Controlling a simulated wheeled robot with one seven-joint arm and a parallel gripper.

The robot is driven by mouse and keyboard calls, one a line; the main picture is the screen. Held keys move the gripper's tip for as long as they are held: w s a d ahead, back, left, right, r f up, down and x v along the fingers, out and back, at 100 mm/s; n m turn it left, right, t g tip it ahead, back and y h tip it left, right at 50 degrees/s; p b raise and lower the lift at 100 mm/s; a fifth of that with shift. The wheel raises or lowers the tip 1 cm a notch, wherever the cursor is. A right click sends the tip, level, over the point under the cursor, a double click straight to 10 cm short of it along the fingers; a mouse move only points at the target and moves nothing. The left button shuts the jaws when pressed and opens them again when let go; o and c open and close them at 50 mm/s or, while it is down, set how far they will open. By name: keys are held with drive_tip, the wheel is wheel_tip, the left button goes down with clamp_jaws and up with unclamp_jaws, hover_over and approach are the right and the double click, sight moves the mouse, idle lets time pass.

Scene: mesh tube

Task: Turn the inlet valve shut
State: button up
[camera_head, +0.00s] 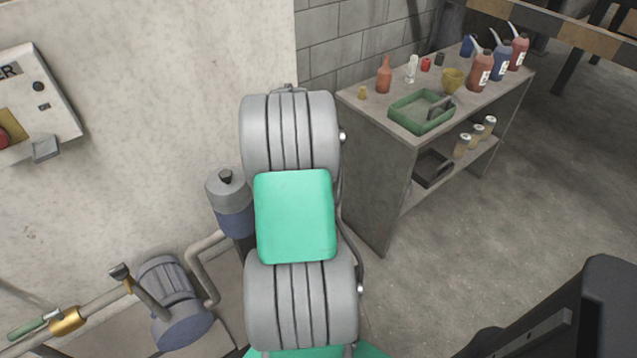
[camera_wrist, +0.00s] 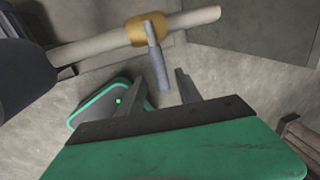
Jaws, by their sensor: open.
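In the wrist view, a brass valve body (camera_wrist: 148,29) sits on a pale pipe, with a slim grey lever (camera_wrist: 157,62) reaching toward my gripper (camera_wrist: 158,100). My gripper is open, its two dark fingers spread. The lever's near end shows between the fingertips; I cannot tell whether it touches them. In the head view, a brass fitting (camera_head: 66,320) with a green-gripped handle (camera_head: 26,328) shows on the pipe at lower left. I cannot tell whether it is the valve of the wrist view. My gripper cannot be made out in the head view.
A blue-grey pump (camera_head: 180,325) stands by the wall, with a blue-and-grey canister (camera_head: 230,205) behind it. A wall panel (camera_head: 35,105) hangs at left. A grey shelf bench (camera_head: 375,190) with bottles and a green tray (camera_head: 407,119) stands at right. Floor at right is open.

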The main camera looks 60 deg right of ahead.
drive_tip(key=r, duration=0.2)
drive_tip(key=a+r, duration=0.1)
drive_tip(key=r, duration=0.1)
drive_tip(key=shift+w+r, duration=0.1)
drive_tip(key=shift+r, duration=0.1)
drive_tip(key=w+a+r+n+t+p, duration=0.1)
drive_tip(key=w+a+r+n+p, duration=0.3)
drive_tip(key=a+r+n, duration=0.5)
drive_tip(key=w+a+r+n+t+p, duration=0.25)
drive_tip(key=w+a+r+n, duration=0.2)
drive_tip(key=a+n, duration=0.75)
drive_tip(key=s+a+r+n+y+p, duration=0.1)
drive_tip(key=s+a+r+n+p, duration=0.1)
drive_tip(key=a+n, duration=0.7)
drive_tip(key=s+a+r+n+y+p, duration=0.1)
drive_tip(key=s+a+r+n+p, duration=0.2)
drive_tip(key=a+n, duration=0.7)
drive_tip(key=shift+s+a+r+p, duration=0.25)
drive_tip(key=shift+s+a+p, duration=0.05)
drive_tip(key=shift+s+a, duration=0.3)
drive_tip(key=shift+t, duration=0.25)
drive_tip(key=shift+c, duration=0.4)
